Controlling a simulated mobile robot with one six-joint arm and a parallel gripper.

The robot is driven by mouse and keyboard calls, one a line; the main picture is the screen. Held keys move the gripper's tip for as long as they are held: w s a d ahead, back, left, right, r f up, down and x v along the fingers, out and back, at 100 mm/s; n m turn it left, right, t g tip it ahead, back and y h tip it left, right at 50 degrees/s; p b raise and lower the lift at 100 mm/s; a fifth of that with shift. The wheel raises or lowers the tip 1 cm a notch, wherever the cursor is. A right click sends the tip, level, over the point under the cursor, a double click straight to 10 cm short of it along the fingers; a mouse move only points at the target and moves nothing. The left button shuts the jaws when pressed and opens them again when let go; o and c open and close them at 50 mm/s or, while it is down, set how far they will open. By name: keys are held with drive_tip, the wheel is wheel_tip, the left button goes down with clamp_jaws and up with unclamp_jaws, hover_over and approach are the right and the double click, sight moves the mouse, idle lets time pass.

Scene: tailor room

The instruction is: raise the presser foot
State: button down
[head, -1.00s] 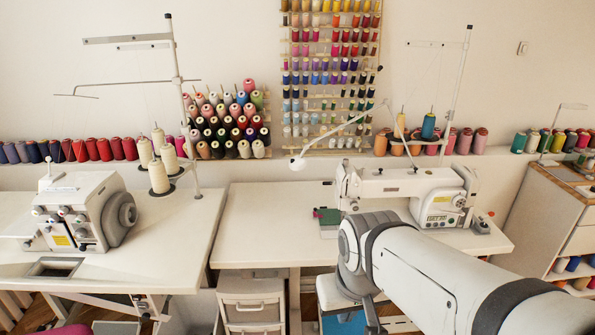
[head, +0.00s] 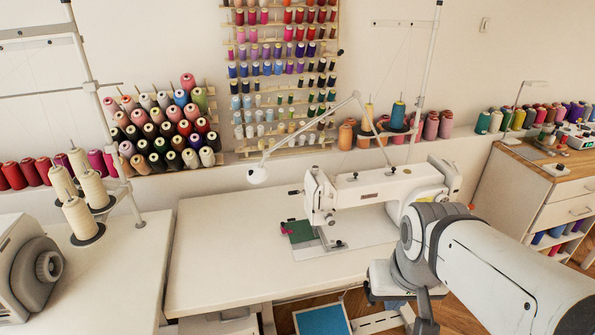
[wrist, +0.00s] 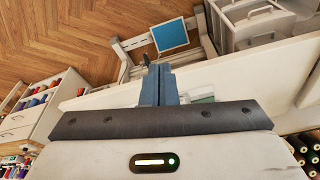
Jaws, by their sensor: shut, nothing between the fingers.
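The white sewing machine (head: 375,190) stands on the middle table in the head view. Its needle head (head: 320,197) is at the left end of its arm, above a patch of green cloth (head: 300,231) with a red bit beside it. The presser foot is too small to make out under the head, and I cannot tell whether it is up or down. My gripper (wrist: 157,72) shows in the wrist view with its fingers together and nothing between them. It is apart from the needle head. My arm hides the lower right part of the machine in the head view.
The white table (head: 230,250) is clear left of the machine. A lamp arm (head: 257,176) reaches over behind the needle head. A blue panel (head: 323,320) is low by the floor. Another machine (head: 28,265) is at left, with thread cones (head: 83,220). A cabinet (head: 530,185) stands at right.

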drive_tip(key=w+d+f+n+h+b, duration=0.2)
drive_tip(key=w+f+n+h+b, duration=0.25)
drive_tip(key=w+n, duration=0.4)
drive_tip(key=w+d+f+n+h+b, duration=0.2)
drive_tip(key=w+f+n+h+b, duration=0.3)
drive_tip(key=n, duration=0.6)
drive_tip(key=w+a+f+n+t+h+b, duration=0.1)
drive_tip(key=w+a+f+n+t+b, duration=0.1)
drive_tip(key=w+a+n, duration=0.3)
drive_tip(key=w+a+f+n+t+h+b, duration=0.2)
drive_tip(key=w+a+n+t+b, duration=0.15)
drive_tip(key=w+n, duration=0.4)
drive_tip(key=w+a+f+n+t+y+b, duration=0.1)
drive_tip(key=w+a+n+t, duration=0.1)
drive_tip(key=a+n, duration=0.3)
drive_tip(key=w+a+f+n+t+b, duration=0.1)
drive_tip(key=w+a+f+n+t, duration=0.1)
drive_tip(key=a, duration=0.6)
drive_tip(key=w+a+f+n+t+y+b, duration=0.1)
drive_tip(key=w+a+f+n+t, duration=0.1)
drive_tip(key=w+a+n+t, duration=0.2)
drive_tip(key=shift+w+a+f+n+t+y+b, duration=0.1)
drive_tip(key=shift+a+n+t+y+b, duration=0.15)
drive_tip(key=shift+a+n, duration=0.55)
drive_tip(key=shift+w+a+f+n+t+y+b, duration=0.15)
drive_tip(key=shift+a+n, duration=0.35)
drive_tip(key=shift+n, duration=0.5)
drive_tip(key=shift+s+r, duration=0.1)
drive_tip(key=shift+s, duration=0.05)
